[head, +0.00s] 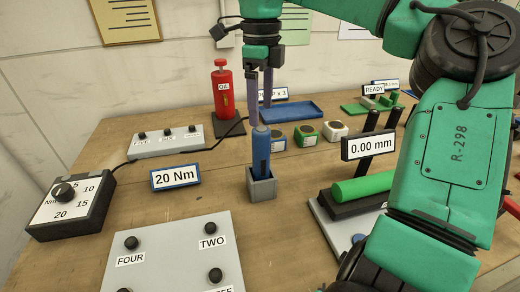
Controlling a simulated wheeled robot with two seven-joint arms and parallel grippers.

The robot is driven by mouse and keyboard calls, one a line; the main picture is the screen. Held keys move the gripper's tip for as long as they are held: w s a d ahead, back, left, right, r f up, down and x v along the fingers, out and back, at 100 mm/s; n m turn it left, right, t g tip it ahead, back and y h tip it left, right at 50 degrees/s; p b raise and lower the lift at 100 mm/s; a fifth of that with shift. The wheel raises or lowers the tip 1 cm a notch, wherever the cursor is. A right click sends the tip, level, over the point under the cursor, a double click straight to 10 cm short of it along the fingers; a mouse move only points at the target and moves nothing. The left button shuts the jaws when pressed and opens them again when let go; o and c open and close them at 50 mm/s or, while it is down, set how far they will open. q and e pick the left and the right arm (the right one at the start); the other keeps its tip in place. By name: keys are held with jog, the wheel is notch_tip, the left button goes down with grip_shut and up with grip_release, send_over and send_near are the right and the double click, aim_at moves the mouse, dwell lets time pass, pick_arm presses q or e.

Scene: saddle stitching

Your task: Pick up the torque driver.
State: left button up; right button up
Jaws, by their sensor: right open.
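Nothing is held between the fingers. My left gripper is not in view.
A 20 Nm sign (175,179) and a dial box (70,205) stand left. A red oil bottle (223,90) and a blue tray (291,111) are behind. A 0.00 mm display (369,145) stands right. A numbered button panel (180,255) lies in front.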

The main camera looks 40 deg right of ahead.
send_over(261, 148)
jog(key=d, duration=0.1)
jog(key=f, duration=0.4)
jog(key=shift+w, duration=0.4)
jog(key=f, duration=0.2)
jog(key=f+p, duration=0.1)
jog(key=f, duration=0.4)
jog(key=shift+w+d+p, duration=0.2)
jog(key=shift+w+p, duration=0.15)
jog(key=shift+f, duration=0.2)
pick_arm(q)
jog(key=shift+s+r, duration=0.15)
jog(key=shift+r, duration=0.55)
pick_arm(e)
grip_shut()
